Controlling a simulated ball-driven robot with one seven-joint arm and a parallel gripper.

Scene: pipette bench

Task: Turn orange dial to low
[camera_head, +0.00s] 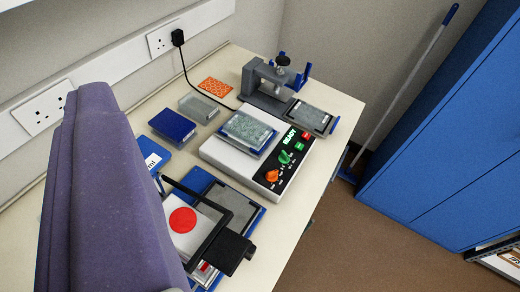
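The orange dial (272,176) sits at the near end of a dark control panel on a white bench device (228,158). Small white marks beside it are too small to read, so its setting cannot be told. A green dial (284,157) sits behind it on the same panel. My purple arm covers the left side of the view.
The panel also has a lit READY sign (290,136). A grey clamp-like stand (262,84) is at the back. The right bench edge is clear beside the dial.

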